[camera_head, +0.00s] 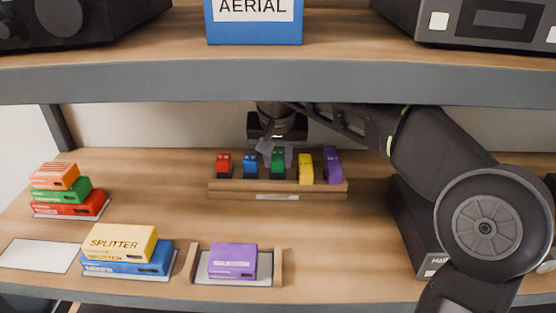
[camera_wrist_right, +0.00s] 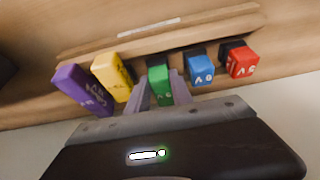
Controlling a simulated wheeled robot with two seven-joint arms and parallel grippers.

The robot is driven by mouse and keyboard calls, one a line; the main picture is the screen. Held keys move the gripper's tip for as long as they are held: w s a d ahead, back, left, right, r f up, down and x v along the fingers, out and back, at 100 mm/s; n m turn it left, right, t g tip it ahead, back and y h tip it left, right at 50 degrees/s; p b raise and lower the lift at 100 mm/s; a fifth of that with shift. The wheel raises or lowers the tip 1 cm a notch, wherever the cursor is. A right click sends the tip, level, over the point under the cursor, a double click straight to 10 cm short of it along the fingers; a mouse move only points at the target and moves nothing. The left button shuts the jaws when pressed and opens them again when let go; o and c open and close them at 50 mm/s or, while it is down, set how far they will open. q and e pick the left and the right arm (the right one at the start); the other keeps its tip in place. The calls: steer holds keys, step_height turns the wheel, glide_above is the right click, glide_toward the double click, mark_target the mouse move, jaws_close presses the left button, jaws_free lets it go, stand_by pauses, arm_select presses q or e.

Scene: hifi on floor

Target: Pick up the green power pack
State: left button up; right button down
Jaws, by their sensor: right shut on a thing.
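The green power pack (camera_head: 278,159) stands in a wooden rack (camera_head: 228,187) on the lower shelf, between a blue pack (camera_head: 251,164) and a yellow pack (camera_head: 306,168). My right gripper (camera_head: 276,150) reaches in from behind the row and is shut on the green pack. In the right wrist view the two grey fingers lie on either side of the green pack (camera_wrist_right: 159,84). The pack appears still in its place in the row; whether its base touches the rack is hard to tell. My left gripper does not show.
A red pack (camera_head: 223,164) and a purple pack (camera_head: 333,166) stand at the rack's ends. Stacked boxes (camera_head: 67,190) sit at left, a yellow SPLITTER box (camera_head: 120,243) and a purple box (camera_head: 233,260) in front. The upper shelf edge (camera_head: 180,80) hangs above my arm.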

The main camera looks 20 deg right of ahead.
steer(key=shift+r, duration=0.15)
steer(key=shift+r, duration=0.55)
steer(key=shift+s+a+f+t+h+b, duration=0.25)
steer(key=shift+s+t+h+b, duration=0.25)
steer(key=shift+t+b, duration=0.6)
steer(key=b, duration=0.1)
steer(key=s+t+b, duration=0.1)
steer(key=t+h+b, duration=0.1)
steer(key=shift+s+a+f, duration=0.15)
steer(key=shift+a+f, duration=0.1)
steer(key=shift+f, duration=0.05)
steer(key=shift+s+a+r+t, duration=0.2)
steer(key=shift+s+r+t, duration=0.05)
steer(key=shift+r+t, duration=0.3)
steer(key=s+a+r+g+p, duration=0.1)
steer(key=s+a+r+p, duration=0.1)
steer(key=s, duration=0.5)
steer(key=s+a+r+g+y+p, duration=0.1)
steer(key=s+a+r+g+p, duration=0.1)
steer(key=s+a+p, duration=0.2)
steer(key=s+a+r+g+y+p, duration=0.1)
steer(key=s+a+r+g+p, duration=0.1)
steer(key=s, duration=0.8)
steer(key=a+r+p, duration=0.1)
steer(key=a+p, duration=0.1)
steer(key=p, duration=0.1)
